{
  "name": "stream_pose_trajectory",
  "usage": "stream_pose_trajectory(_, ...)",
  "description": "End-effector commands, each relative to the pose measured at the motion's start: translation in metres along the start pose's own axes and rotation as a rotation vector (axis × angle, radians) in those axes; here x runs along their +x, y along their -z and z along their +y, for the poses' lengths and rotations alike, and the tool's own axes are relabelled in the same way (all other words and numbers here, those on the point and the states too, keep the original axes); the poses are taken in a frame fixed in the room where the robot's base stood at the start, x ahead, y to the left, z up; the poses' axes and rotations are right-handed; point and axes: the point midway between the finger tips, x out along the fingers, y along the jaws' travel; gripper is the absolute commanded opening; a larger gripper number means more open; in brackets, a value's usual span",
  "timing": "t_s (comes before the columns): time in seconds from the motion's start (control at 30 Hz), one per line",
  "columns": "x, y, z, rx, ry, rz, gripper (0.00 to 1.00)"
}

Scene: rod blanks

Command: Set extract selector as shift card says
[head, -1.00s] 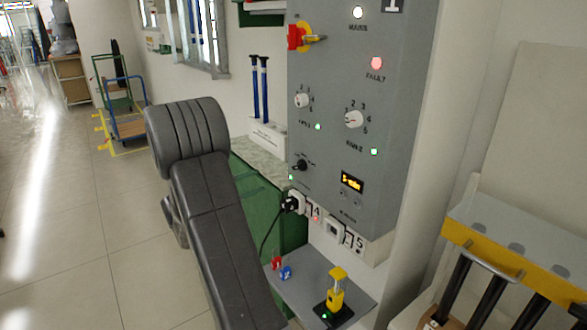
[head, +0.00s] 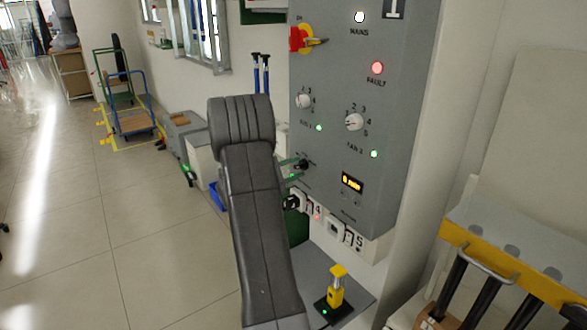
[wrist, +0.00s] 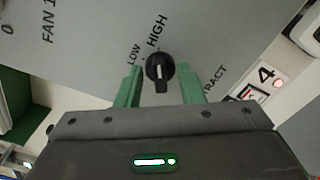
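The extract selector is a small black knob (head: 302,165) low on the grey panel. In the wrist view the knob (wrist: 160,70) has a white pointer line, and the words LOW and HIGH and part of EXTRACT are printed around it. I cannot tell surely which mark the pointer is on. My gripper (wrist: 160,84) has its two green fingers apart, one on each side of the knob with gaps. It also shows in the head view (head: 293,169), at the knob, partly hidden by my arm. No readable shift card is in view.
Above are a red and yellow mains switch (head: 307,39), the fan 1 dial (head: 304,101), the fan 2 dial (head: 354,122) and a lit red fault lamp (head: 377,68). A timer display (head: 352,183) is to the right. Sockets (head: 336,229) and a yellow-topped device (head: 338,287) are below.

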Motion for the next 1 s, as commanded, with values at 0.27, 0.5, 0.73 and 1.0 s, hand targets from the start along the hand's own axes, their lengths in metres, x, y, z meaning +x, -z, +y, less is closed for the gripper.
stream_pose_trajectory(0.27,-0.0002,0.0001,0.0000,0.000,0.000,0.000,0.13)
stream_pose_trajectory(0.5,-0.0003,0.0001,-0.0001,-0.001,0.000,0.000,0.00)
stream_pose_trajectory(0.73,-0.0003,0.0003,-0.0004,-0.045,0.000,0.000,0.00)
stream_pose_trajectory(1.0,-0.0004,0.0007,0.0000,-0.217,0.000,0.000,0.00)
